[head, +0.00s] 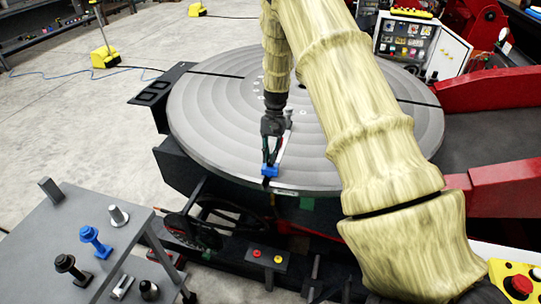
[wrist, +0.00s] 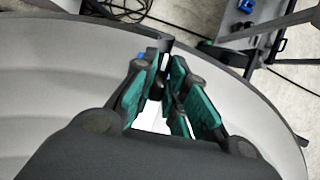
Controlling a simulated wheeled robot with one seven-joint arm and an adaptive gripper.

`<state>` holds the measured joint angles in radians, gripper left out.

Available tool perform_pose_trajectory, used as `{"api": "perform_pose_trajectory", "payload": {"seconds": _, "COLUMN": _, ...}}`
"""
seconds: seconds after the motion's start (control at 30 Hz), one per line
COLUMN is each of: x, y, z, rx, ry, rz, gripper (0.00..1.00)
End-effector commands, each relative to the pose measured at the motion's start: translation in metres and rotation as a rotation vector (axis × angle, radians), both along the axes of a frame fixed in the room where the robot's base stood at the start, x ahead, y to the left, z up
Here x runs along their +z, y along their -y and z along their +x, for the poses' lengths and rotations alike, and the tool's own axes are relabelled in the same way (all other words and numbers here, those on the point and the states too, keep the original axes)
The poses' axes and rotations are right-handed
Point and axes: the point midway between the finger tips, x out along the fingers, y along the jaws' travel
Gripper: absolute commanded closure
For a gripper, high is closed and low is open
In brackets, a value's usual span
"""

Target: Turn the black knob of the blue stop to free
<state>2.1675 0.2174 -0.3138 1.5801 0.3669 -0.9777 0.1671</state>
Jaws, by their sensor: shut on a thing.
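The blue stop (head: 269,171) sits at the near rim of the round grey turntable (head: 215,125), at the end of a radial slot. My gripper (head: 269,158) reaches down onto it from above. In the wrist view my gripper (wrist: 165,85) has its green-padded fingers close together at the turntable's edge, and bits of the blue stop (wrist: 141,54) show beside the fingertips. The fingers are shut on the stop's black knob, which they mostly hide. The way the knob points cannot be made out.
A grey side table (head: 75,217) at the lower left holds a blue clamp (head: 92,238), a black one (head: 70,267) and metal parts. A control panel (head: 420,47) stands behind the turntable. Red machine arms (head: 495,92) flank the right. A small button box (head: 268,258) is below the rim.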

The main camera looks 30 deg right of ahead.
Motion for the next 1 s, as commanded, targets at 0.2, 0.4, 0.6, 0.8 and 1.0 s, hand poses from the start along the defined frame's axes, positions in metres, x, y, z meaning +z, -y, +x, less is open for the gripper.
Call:
{"api": "perform_pose_trajectory", "payload": {"seconds": 0.2, "x": 0.000, "y": 0.000, "z": 0.001, "rx": 0.057, "ry": 0.001, "rz": 0.000, "gripper": 1.00}}
{"api": "perform_pose_trajectory", "payload": {"seconds": 0.4, "x": 0.000, "y": 0.000, "z": 0.001, "rx": 0.056, "ry": 0.001, "rz": 0.000, "gripper": 0.80}}
{"api": "perform_pose_trajectory", "payload": {"seconds": 0.6, "x": 0.000, "y": 0.000, "z": 0.001, "rx": 0.055, "ry": 0.000, "rz": 0.000, "gripper": 0.64}}
{"api": "perform_pose_trajectory", "payload": {"seconds": 0.8, "x": 0.001, "y": 0.000, "z": 0.001, "rx": 0.055, "ry": 0.000, "rz": 0.000, "gripper": 0.64}}
{"api": "perform_pose_trajectory", "payload": {"seconds": 1.0, "x": 0.014, "y": 0.004, "z": 0.005, "rx": 0.055, "ry": 0.002, "rz": -0.001, "gripper": 0.64}}
